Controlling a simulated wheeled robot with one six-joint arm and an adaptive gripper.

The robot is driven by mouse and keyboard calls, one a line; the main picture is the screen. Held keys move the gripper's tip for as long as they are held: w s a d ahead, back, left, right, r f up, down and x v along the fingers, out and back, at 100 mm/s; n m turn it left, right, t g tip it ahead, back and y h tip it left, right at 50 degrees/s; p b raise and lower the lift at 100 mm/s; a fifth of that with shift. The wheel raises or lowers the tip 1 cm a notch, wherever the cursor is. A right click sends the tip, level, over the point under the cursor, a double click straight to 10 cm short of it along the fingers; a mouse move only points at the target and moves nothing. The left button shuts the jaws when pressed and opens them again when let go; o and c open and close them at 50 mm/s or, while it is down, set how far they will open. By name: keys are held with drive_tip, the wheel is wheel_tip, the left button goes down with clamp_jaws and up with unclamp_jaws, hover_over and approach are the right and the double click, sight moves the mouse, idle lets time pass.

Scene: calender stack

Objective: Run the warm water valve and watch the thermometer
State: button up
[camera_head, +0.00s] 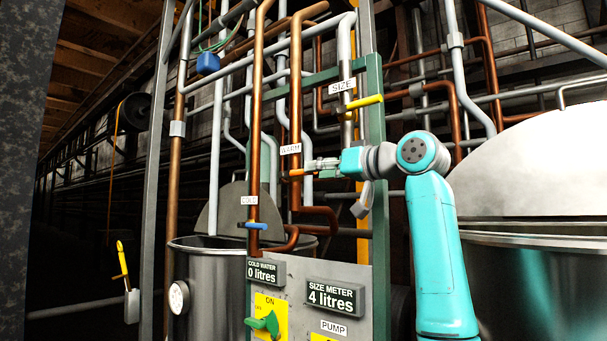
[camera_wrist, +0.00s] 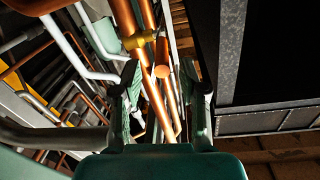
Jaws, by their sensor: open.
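The warm water valve has an orange lever (camera_head: 297,172) under a WARM label (camera_head: 290,149) on a copper pipe. My gripper (camera_head: 312,165) is beside this lever, reaching in from the right. In the wrist view my gripper (camera_wrist: 162,88) has its two fingers apart, with an orange lever (camera_wrist: 162,58) and a brass valve body (camera_wrist: 140,40) ahead between the fingertips. I cannot tell whether the fingers touch the lever. A round white dial (camera_head: 179,298), likely the thermometer, is on the steel tank (camera_head: 212,283); its reading is too small to tell.
A blue COLD lever (camera_head: 252,225) is lower left and a yellow SIZE lever (camera_head: 364,102) upper right. A panel (camera_head: 350,270) carries a cold water display (camera_head: 262,271) reading 0 litres and a size meter (camera_head: 333,297) reading 4 litres. Pipes crowd the space around my gripper.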

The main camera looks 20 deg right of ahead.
sight(290, 174)
drive_tip(key=x, duration=0.6)
drive_tip(key=shift+w+a, duration=0.1)
drive_tip(key=shift+a, duration=0.1)
clamp_jaws()
